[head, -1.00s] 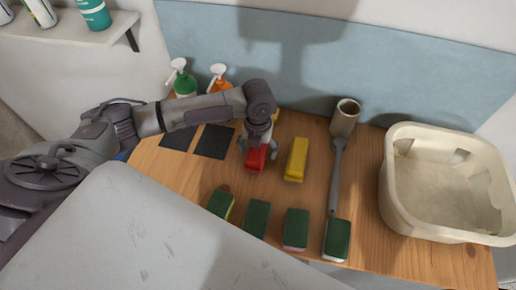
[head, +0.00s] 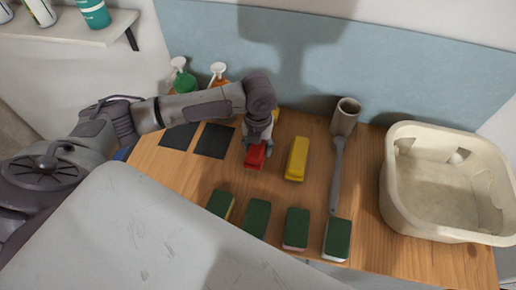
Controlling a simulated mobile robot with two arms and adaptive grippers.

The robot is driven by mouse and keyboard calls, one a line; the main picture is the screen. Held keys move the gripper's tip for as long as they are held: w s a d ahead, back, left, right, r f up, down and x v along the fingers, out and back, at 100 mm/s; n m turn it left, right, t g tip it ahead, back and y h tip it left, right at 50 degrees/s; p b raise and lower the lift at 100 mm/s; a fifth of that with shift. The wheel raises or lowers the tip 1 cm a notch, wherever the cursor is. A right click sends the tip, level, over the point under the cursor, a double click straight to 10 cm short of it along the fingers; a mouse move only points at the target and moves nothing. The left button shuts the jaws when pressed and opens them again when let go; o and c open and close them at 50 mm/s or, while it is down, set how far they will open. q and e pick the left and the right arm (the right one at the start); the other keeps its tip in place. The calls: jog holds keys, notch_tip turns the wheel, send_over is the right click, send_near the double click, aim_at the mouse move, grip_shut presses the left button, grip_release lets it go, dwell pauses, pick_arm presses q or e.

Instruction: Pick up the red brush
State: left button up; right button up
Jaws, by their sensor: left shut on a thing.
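The red brush (head: 255,156) is on the wooden counter, left of a yellow brush (head: 297,159). My left gripper (head: 257,147) reaches down over the red brush from above and is shut on it, with the fingers at its sides. The upper end of the red brush is hidden under the gripper. I cannot tell whether the brush is clear of the counter. My right gripper does not show.
Several green-topped sponges (head: 256,218) lie in a row along the front of the counter (head: 300,198). A grey long-handled tool with a cup-shaped head (head: 346,117) lies to the right, then a cream basin (head: 430,228). Dark squares (head: 214,141) and pump bottles (head: 184,82) are at the left.

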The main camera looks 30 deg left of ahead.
pick_arm(q)
notch_tip(320, 180, up, 3)
jog(key=shift+w+b, duration=0.1)
jog(key=shift+b, duration=0.4)
jog(key=w+d+r+b, duration=0.1)
jog(key=w+d+r, duration=0.1)
jog(key=d, duration=0.1)
jog(key=w+d+r+b, duration=0.1)
jog(key=w+d+r, duration=0.1)
jog(key=d, duration=0.1)
jog(key=w+d+r+b, duration=0.1)
jog(key=w+d+r, duration=0.1)
jog(key=d, duration=0.1)
jog(key=shift+w+r, duration=0.2)
jog(key=shift+w, duration=0.1)
jog(key=shift+w+d+r, duration=0.15)
jog(key=shift+w+r, duration=0.05)
jog(key=shift+r, duration=0.05)
jog(key=o, duration=0.7)
jog(key=c, duration=0.5)
jog(key=shift+o, duration=0.2)
jog(key=shift+s+f, duration=0.1)
